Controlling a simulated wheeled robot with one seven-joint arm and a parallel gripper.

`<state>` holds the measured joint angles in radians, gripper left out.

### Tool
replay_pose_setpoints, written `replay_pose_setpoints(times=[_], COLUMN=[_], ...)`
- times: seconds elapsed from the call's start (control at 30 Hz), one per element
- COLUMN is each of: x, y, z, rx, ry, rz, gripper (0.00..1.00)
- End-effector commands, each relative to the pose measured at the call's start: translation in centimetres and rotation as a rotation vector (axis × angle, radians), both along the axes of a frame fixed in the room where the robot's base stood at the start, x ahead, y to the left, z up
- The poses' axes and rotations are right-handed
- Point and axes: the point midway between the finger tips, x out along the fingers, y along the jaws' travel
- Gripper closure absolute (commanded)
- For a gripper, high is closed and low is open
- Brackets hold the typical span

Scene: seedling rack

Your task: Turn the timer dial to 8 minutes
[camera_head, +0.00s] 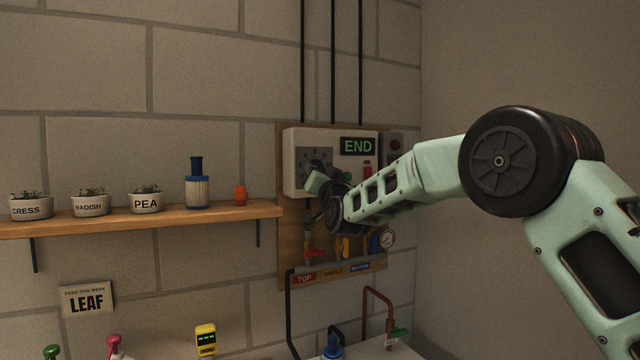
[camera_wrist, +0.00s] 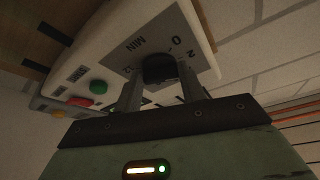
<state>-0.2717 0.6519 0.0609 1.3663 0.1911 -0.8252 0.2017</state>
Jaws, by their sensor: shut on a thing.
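The timer is a white box (camera_head: 290,165) on a wooden board on the wall. Its grey dial plate (camera_head: 318,156) is partly hidden by my gripper (camera_head: 318,184). In the wrist view the black dial knob (camera_wrist: 158,67) sits between the fingers of my gripper (camera_wrist: 160,82), which is shut on it. The dial plate (camera_wrist: 140,46) shows MIN, 0 and 2 around the knob; other marks are partly covered. I cannot make out the knob's pointer. A display (camera_head: 357,146) on the box reads END in green.
A shelf (camera_head: 230,212) with labelled pots stands left of the board. A green button (camera_wrist: 98,87) and a red one (camera_wrist: 78,101) lie near the fingers in the wrist view.

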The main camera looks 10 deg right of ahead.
Motion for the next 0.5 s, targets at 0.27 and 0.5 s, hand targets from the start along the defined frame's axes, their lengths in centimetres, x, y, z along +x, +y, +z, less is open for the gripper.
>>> replay_pose_setpoints(times=[0.27,0.5], x=[-0.12,-0.17], y=[0.33,0.48], z=[-0.04,0.49], rx=[0.249,0.464], ry=[0.078,0.149], rz=[0.002,0.0], gripper=[0.83,0.83])
